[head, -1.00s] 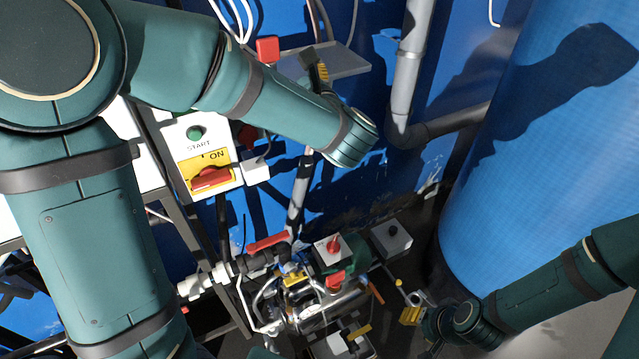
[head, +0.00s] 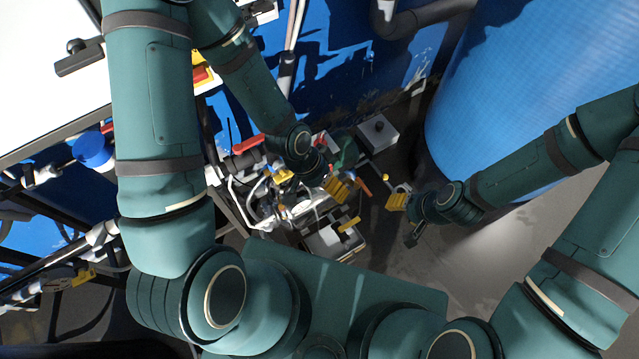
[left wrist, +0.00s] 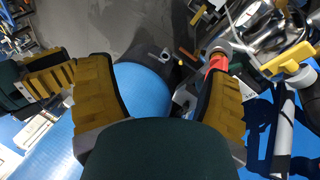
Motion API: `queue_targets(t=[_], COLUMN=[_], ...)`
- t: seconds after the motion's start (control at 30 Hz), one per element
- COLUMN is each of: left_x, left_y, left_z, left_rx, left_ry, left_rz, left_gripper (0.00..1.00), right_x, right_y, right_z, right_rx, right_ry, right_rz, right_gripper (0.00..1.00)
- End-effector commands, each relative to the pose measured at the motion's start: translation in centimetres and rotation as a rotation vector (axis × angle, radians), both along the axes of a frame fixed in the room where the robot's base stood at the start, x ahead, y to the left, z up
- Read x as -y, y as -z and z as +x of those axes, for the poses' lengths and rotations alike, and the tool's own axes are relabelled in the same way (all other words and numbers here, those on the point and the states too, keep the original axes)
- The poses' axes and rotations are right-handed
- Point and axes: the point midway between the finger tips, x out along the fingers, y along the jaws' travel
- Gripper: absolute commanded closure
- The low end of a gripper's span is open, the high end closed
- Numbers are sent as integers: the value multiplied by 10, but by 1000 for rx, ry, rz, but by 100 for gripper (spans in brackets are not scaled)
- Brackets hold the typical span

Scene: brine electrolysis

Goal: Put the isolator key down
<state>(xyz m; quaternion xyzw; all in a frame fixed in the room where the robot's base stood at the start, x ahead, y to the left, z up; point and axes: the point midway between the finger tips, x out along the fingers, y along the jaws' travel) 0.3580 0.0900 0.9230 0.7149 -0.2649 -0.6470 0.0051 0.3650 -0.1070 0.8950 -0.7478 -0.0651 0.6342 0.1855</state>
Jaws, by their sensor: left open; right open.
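I cannot make out a loose isolator key in either current view. The isolator switch with its yellow plate and red handle (head: 203,76) is at the upper left of the head view, mostly hidden behind my left arm. My left gripper (head: 336,188) is open above the pipework, with nothing seen between its fingers; its yellow pads also show in the left wrist view (left wrist: 156,75). My right gripper (head: 404,214) is open and empty to its right, above the dark floor. The shelf seen earlier is outside the head view.
A blue tank (head: 530,90) stands at the upper right. A grey box with a black knob (head: 378,132) stands behind my grippers. A red-handled valve (head: 248,144) and metal pipework lie to the left. A pale box (head: 332,242) sits below. Floor at the lower right is clear.

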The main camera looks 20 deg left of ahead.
Motion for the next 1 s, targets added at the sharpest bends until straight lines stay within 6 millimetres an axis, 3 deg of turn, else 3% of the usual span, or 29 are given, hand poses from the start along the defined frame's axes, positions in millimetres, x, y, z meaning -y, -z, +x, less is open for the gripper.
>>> queue_targets(t=[0.1, 0.3, 1.0], left_x=[-5, -16, -17], left_y=[16, 28, 29], left_z=[2, 6, 6], left_rx=[-32, -39, -37], left_ry=[-306, -535, -544], left_rz=[-19, -6, -6], left_gripper=[21, 21, 21], right_x=[0, 0, 0], right_y=[0, 0, 1], right_z=[0, 0, 0], right_rx=[0, 0, 0], right_ry=[0, 0, 0], right_rz=[0, 0, 0], right_gripper=[53, 53, 53])
